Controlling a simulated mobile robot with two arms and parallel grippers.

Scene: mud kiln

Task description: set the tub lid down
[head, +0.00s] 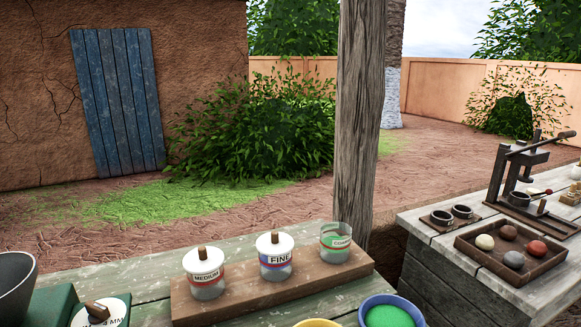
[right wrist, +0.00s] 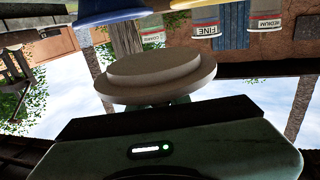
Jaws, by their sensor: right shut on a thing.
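The tub lid (right wrist: 158,78) is a pale grey-beige disc with a smaller raised disc on it. My right gripper (right wrist: 180,100) is shut on it; the lid hides most of the fingers. Neither this gripper nor the held lid shows in the head view. The FINE tub (head: 275,257) and the MEDIUM tub (head: 205,273) wear white lids with wooden knobs. All three stand in a row on a wooden board (head: 240,297). My left gripper is not in view.
A blue bowl (head: 364,306) with green contents and a yellow bowl (head: 318,323) stand in front of the board. A dark bowl (head: 15,285) and a green box (head: 52,305) are at left. A wooden post (head: 357,120) rises behind. A tray of balls (head: 530,277) lies right.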

